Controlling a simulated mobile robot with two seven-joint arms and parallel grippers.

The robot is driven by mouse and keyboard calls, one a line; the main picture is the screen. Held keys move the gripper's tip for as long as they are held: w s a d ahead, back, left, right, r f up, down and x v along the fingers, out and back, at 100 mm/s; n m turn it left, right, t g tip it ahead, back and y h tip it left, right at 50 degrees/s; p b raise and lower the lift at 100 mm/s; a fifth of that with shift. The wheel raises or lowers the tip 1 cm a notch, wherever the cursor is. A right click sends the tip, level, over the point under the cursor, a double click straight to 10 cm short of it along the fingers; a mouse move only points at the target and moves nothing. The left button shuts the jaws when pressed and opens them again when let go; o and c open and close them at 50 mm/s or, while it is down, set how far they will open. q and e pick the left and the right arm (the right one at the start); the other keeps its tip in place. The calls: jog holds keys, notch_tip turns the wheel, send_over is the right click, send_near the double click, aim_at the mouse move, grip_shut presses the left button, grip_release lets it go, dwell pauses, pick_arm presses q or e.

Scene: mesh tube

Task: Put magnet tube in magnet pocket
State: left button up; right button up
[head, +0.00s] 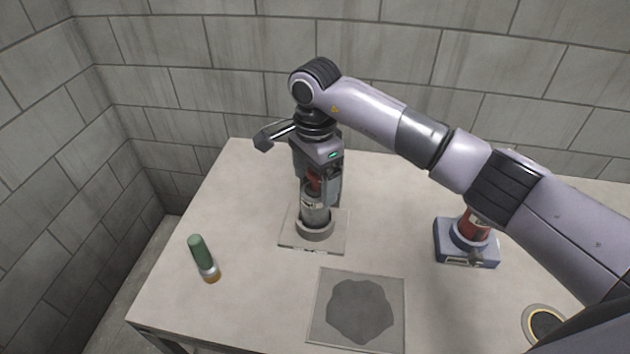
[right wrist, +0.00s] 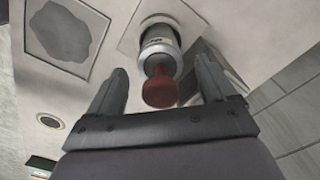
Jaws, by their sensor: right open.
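A silver tube with a red top (head: 314,207) stands upright in a round grey collar on a square plate (head: 334,243). In the right wrist view its red top (right wrist: 160,90) lies between my fingers. My right gripper (head: 319,190) points down over this tube; it is open, its fingers on either side and apart from the top in the right wrist view (right wrist: 162,85). A red tube (head: 473,226) stands in a blue base (head: 467,256) at the right, partly behind my right arm. I cannot tell which tube or holder is the magnet one. My left gripper is out of view.
A green tube with a silver and brown end (head: 201,255) lies at the table's left. A square grey mat with a dark patch (head: 325,334) lies at the front. A yellow-rimmed dark disc (head: 545,323) is at front right. Block walls stand behind.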

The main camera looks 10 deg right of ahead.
notch_tip(320, 180, up, 10)
jog(key=shift+f, duration=0.2)
jog(key=shift+f, duration=0.15)
